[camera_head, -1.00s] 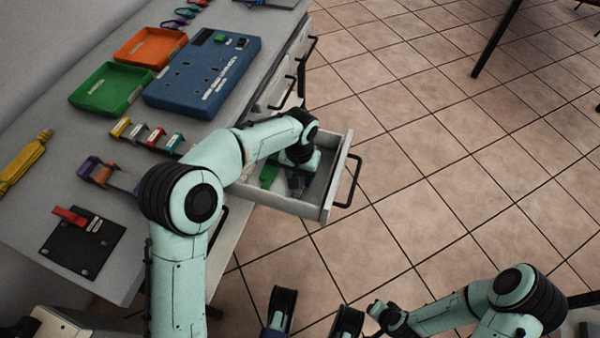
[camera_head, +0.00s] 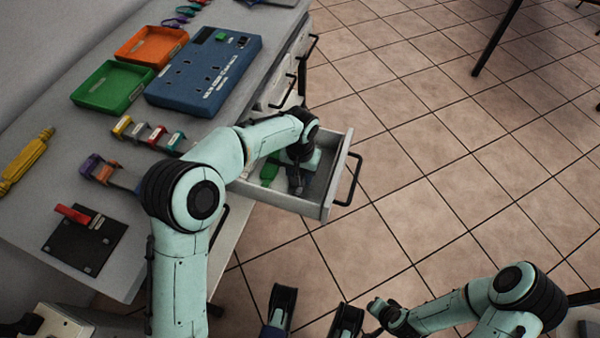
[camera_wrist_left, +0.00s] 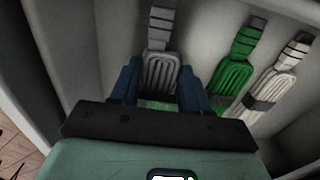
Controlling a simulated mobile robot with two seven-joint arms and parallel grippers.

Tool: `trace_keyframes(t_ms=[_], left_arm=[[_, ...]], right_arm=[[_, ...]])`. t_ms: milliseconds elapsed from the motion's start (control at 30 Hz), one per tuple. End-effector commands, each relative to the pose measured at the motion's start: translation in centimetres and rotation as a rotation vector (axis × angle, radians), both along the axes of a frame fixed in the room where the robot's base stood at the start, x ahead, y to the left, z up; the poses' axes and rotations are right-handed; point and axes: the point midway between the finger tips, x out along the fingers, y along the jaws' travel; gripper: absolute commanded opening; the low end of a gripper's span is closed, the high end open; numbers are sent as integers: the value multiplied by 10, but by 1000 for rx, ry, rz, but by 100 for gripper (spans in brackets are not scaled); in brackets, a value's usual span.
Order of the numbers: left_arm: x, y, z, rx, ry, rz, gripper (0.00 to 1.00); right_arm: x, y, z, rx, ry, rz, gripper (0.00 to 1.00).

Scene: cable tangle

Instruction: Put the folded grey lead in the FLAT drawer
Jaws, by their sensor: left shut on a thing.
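The folded grey lead (camera_wrist_left: 160,72) is between the blue fingers of my left gripper (camera_wrist_left: 165,92) in the left wrist view, and the fingers are shut on it. In the head view this gripper (camera_head: 296,186) is down inside an open drawer (camera_head: 328,190); my arm hides part of the drawer. A folded green lead (camera_wrist_left: 235,70) and a folded white lead (camera_wrist_left: 275,85) lie beside the grey one in the wrist view. The green lead (camera_head: 269,171) also shows in the head view. No drawer label is readable. My right arm is at lower right; its jaw state is unclear.
On the bench are a blue panel (camera_head: 205,72), an orange tray (camera_head: 150,47), a green tray (camera_head: 112,90), coloured clips (camera_head: 148,134), a yellow tool (camera_head: 24,162) and a dark plate (camera_head: 85,243). Closed drawers adjoin the open one.

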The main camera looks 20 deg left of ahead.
Motion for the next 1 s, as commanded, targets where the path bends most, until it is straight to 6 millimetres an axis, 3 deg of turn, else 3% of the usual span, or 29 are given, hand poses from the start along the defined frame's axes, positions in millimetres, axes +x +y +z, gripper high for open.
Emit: trace_keyframes(t_ms=[867,900,1000], left_arm=[[0,0,-9,0,0,0,8],[0,0,-9,0,0,0,49],[0,0,-9,0,0,0,76]], right_arm=[[0,0,-2,0,1,0,23],[0,0,-2,0,1,0,23],[0,0,-2,0,1,0,23]])
